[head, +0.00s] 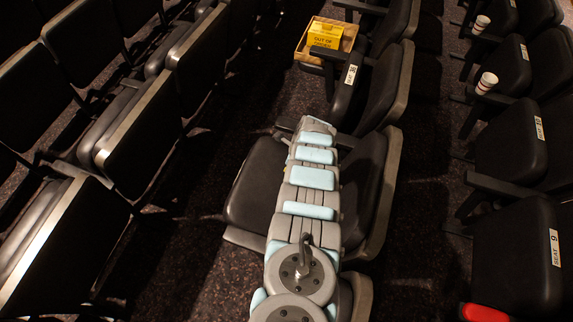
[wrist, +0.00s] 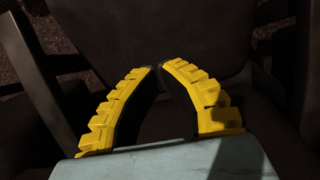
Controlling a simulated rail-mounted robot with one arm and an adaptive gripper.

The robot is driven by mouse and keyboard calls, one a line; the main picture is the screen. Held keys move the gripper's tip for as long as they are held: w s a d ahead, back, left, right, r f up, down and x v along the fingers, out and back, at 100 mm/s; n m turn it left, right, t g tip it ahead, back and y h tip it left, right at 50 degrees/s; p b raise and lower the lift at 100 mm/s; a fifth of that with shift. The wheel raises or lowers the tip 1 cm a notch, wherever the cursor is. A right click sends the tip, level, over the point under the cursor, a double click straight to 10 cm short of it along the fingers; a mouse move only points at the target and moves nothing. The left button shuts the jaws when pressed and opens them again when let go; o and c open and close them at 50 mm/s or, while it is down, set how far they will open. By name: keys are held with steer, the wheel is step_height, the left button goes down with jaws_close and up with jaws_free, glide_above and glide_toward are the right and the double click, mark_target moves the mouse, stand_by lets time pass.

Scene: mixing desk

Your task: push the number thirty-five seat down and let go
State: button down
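A black seat pan (head: 257,185) is folded down, roughly level, left of and partly under my arm in the head view. Its backrest (head: 365,185) stands to the right of my arm. No number shows on this seat, so I cannot confirm it is thirty-five. My gripper (wrist: 157,68) shows in the wrist view, with two yellow ribbed fingers arched together and their tips nearly meeting, nothing between them. Dark seat surfaces lie beyond the fingertips. Contact with the seat cannot be told. In the head view my gripper is hidden by the arm.
A neighbouring seat with a number tag (head: 350,75) is farther up. Beyond it, a wooden tray (head: 301,50) holds a yellow sign (head: 325,36). Seat rows stand on both sides; cups (head: 486,83) and a red object (head: 484,313) are at right. Carpeted aisle (head: 185,225) is free at left.

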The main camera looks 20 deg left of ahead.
steer(key=d+p+v, duration=0.2)
steer(key=p+v, duration=1.3)
steer(key=v, duration=0.5)
steer(key=shift+d+f, duration=0.2)
steer(key=shift+f, duration=0.1)
